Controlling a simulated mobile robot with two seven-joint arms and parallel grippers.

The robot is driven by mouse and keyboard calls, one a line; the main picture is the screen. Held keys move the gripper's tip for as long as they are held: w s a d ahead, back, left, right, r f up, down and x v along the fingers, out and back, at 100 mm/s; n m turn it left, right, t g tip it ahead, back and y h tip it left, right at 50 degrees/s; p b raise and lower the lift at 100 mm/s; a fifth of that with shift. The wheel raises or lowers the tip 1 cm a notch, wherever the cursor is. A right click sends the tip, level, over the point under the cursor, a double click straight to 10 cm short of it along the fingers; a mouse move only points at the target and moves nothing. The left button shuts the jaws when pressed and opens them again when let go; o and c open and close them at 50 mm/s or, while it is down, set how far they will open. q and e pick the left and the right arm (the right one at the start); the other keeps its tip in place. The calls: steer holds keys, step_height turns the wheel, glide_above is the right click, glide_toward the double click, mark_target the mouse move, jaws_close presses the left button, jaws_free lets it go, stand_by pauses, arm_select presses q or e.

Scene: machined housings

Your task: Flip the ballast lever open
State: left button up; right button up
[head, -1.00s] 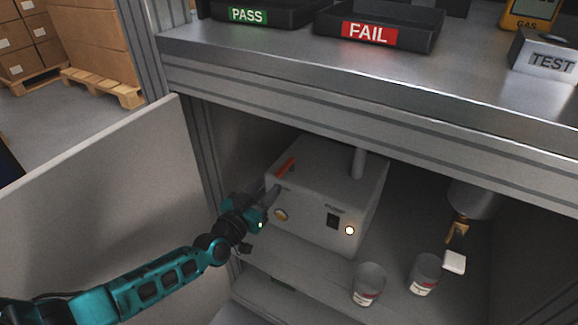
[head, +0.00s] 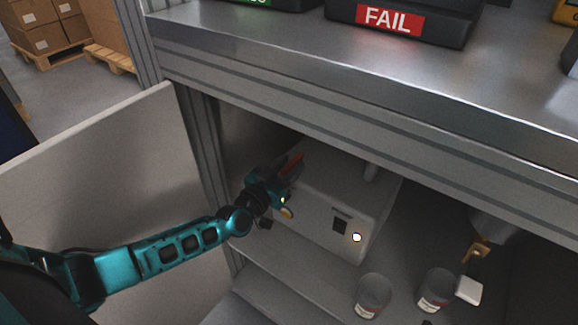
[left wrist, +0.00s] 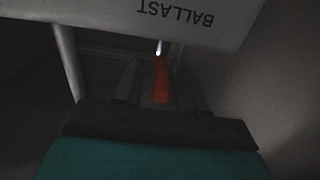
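The ballast lever is a red-orange handle (head: 291,164) at the upper left edge of a pale grey box (head: 335,185) inside the cabinet. In the head view it slants up to the right. My left gripper (head: 287,183) is right at the lever and partly covers that corner of the box. In the left wrist view the red lever (left wrist: 160,80) lies between the two dark fingers (left wrist: 160,88), with gaps on both sides, so the gripper looks open around it. The word BALLAST shows upside down on the box (left wrist: 210,35). My right gripper is not in view.
The open cabinet door (head: 95,180) stands at the left. The bench edge (head: 340,85) overhangs the box. Two cups (head: 372,294) (head: 434,290) and a small white block (head: 468,290) stand on the shelf at the right. A lit button (head: 357,237) is on the box front.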

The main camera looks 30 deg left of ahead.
arm_select(q)
jaws_close()
stand_by(0.4)
steer(key=shift+w, duration=0.1)
